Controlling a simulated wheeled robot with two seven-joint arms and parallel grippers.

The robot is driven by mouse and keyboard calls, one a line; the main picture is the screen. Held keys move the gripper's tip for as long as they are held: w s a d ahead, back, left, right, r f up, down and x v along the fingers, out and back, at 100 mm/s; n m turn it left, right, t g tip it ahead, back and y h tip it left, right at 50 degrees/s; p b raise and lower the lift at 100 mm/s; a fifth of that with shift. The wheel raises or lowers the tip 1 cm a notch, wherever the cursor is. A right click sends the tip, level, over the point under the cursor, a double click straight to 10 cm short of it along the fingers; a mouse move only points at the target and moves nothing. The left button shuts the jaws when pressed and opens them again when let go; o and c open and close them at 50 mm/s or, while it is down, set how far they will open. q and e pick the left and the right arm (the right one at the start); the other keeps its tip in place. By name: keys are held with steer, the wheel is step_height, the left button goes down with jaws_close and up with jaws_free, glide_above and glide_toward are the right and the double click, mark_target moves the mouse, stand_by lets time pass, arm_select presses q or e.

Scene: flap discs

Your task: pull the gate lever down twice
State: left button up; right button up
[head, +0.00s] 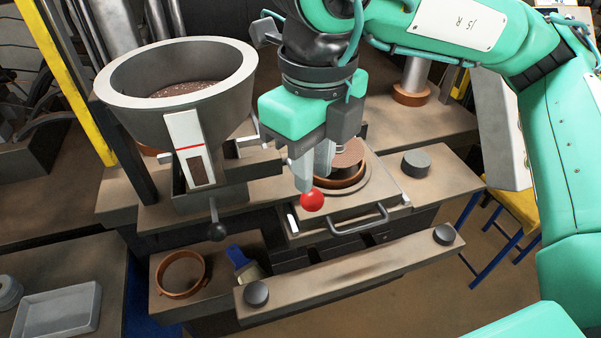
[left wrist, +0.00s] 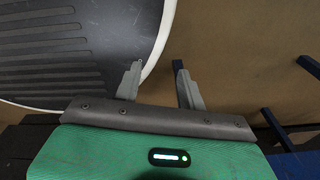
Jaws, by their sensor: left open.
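The hopper (head: 128,101) stands at the left of the head view, a grey bowl with brown grit inside. Below its front a short lever with a black ball knob (head: 218,232) hangs down. A red ball knob (head: 312,200) shows to the right of it, just under the fingertips of my right gripper (head: 312,172). Its stem is hidden, and I cannot tell which knob belongs to the gate lever. The fingers point down at the red knob; whether they grip anything is unclear. My left gripper (left wrist: 160,82) is open and empty in the left wrist view, and out of the head view.
A press plate with a copper ring (head: 345,178) and a front handle (head: 358,222) lies behind the red knob. A bar with two black buttons (head: 350,272) crosses the front. A copper ring (head: 180,273), a brush (head: 242,262) and a grey tray (head: 58,310) lie at left.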

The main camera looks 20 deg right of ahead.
mark_target(312, 195)
arm_select(q)
step_height(312, 195, down, 4)
steer(key=s+b, duration=0.2)
steer(key=b, duration=0.1)
arm_select(e)
step_height(312, 195, down, 3)
steer(key=shift+f, duration=0.1)
steer(key=shift+f+b, duration=1.1)
steer(key=shift+b, duration=0.2)
steer(key=shift+f+b, duration=1.3)
arm_select(q)
steer(key=w+d+b, duration=0.2)
steer(key=w, duration=0.9)
steer(key=shift+w+r+t+b, duration=0.15)
steer(key=shift+w+t+b, duration=0.15)
arm_select(e)
step_height(312, 195, down, 3)
steer(key=shift+r, duration=0.15)
